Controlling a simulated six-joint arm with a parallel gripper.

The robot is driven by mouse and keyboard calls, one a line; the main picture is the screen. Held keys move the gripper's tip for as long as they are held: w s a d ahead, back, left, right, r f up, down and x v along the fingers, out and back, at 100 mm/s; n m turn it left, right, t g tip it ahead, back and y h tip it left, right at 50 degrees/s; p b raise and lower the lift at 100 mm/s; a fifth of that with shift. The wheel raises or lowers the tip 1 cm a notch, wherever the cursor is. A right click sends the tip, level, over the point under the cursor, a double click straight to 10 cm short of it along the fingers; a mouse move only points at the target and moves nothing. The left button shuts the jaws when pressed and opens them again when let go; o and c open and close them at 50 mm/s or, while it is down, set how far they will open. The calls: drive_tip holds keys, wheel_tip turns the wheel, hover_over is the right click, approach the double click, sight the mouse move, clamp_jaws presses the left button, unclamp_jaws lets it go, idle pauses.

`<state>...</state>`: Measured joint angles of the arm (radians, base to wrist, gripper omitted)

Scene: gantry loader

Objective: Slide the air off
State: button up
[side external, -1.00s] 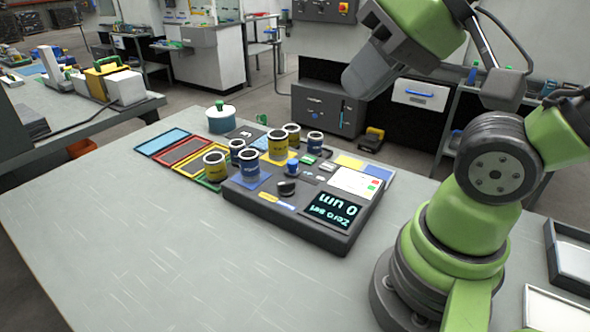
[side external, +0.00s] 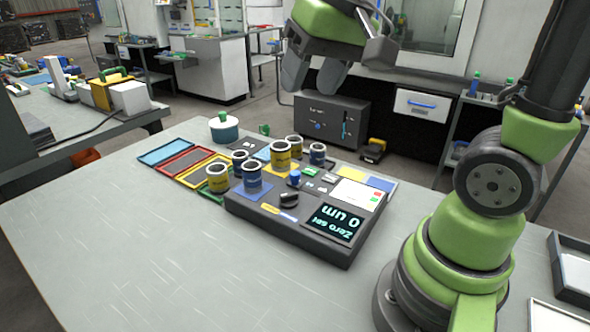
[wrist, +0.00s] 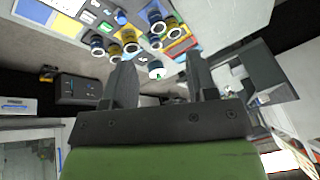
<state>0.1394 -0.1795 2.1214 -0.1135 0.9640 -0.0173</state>
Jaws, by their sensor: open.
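No control that I can read as "air" shows. The dark control panel (side external: 290,229) lies on the bench, with a lit display (side external: 335,222) reading "Zero set 0 um". It carries a black knob (side external: 289,200), a blue knob (side external: 295,178) and small green-and-white switches (side external: 308,187), whose labels and positions are too small to tell. My gripper (side external: 310,82) is open and empty, high above and behind the panel. In the wrist view its two fingers (wrist: 160,78) stand apart, with the cups and panel beyond them.
Several yellow and blue cups, including a yellow cup (side external: 280,154) and a blue cup (side external: 252,179), stand on and beside the panel. A lidded teal pot (side external: 223,129) and coloured trays (side external: 165,152) lie left. A dark box (side external: 325,112) stands behind the bench. The front bench (side external: 150,250) is clear.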

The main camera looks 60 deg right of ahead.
drive_tip(key=w+d+f+m+g, duration=0.1)
drive_tip(key=w+d+f+g, duration=0.1)
drive_tip(key=w+d+f, duration=0.45)
drive_tip(key=g, duration=0.2)
hover_over(295, 172)
wheel_tip(295, 172, down, 8)
drive_tip(key=shift+m+h, duration=0.3)
wheel_tip(295, 172, down, 10)
drive_tip(key=shift+a+r, duration=0.1)
drive_tip(key=shift+r, duration=0.15)
